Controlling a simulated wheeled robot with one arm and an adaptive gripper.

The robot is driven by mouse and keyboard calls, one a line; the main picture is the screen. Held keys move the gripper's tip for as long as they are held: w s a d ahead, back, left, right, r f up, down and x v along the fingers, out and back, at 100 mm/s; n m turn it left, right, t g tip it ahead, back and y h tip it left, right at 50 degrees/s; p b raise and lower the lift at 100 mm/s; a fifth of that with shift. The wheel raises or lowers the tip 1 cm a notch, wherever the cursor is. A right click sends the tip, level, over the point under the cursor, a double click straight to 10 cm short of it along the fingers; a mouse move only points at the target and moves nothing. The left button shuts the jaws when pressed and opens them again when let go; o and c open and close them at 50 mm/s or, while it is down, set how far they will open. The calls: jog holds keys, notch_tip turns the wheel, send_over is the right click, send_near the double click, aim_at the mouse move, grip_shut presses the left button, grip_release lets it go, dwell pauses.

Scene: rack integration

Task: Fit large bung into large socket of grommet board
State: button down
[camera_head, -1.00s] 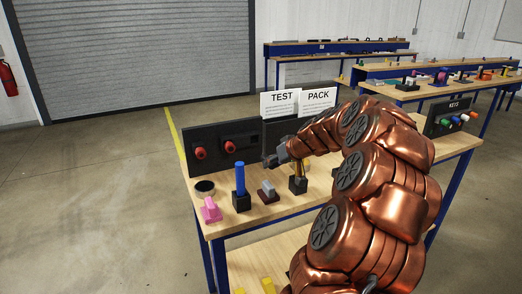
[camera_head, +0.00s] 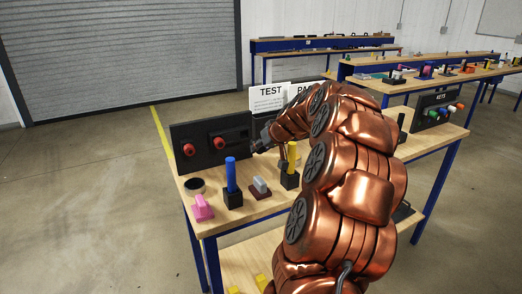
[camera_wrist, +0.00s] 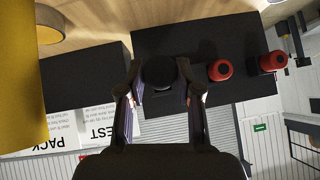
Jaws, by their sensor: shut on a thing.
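My gripper (camera_wrist: 160,92) is shut on a dark round piece (camera_wrist: 158,72), likely the large bung, held between the two fingertips. In the wrist view it lies in front of an upright black board (camera_wrist: 235,42); whether it touches the board I cannot tell. The board (camera_head: 183,132) also shows in the head view, with two red round pieces (camera_head: 188,150) on its face. This may be the grommet board. No open socket is visible; the held piece hides the face behind it. In the head view my gripper (camera_head: 257,147) is just right of the red pieces.
On the bench (camera_head: 240,212) stand a pink piece (camera_head: 202,209), a blue-handled block (camera_head: 231,180), a small grey block (camera_head: 260,186) and a yellow-handled block (camera_head: 291,156). White TEST and PACK cards (camera_head: 269,97) stand behind. A second black panel (camera_wrist: 88,76) adjoins the board.

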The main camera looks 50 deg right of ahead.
aim_at(255, 140)
jog(key=shift+w+d+f, duration=0.1)
jog(key=shift+w+d, duration=0.2)
jog(key=shift+w, duration=0.5)
jog(key=shift+w+d+r, duration=0.1)
jog(key=shift+w+d, duration=0.15)
jog(key=shift+w, duration=0.6)
jog(key=shift+w+d+f, duration=0.1)
jog(key=shift+w+d, duration=0.2)
jog(key=shift+w, duration=0.5)
jog(key=shift+w+d, duration=0.1)
jog(key=shift+w, duration=0.15)
jog(key=shift+b, duration=0.9)
jog(key=shift+w+d, duration=0.2)
jog(key=shift+w, duration=0.45)
jog(key=shift+w+d, duration=0.25)
jog(key=shift+w, duration=0.35)
jog(key=shift+w+d, duration=0.2)
jog(key=shift+w, duration=0.45)
dwell(0.5)
jog(key=c, duration=0.7)
grip_release()
jog(key=v, duration=1.2)
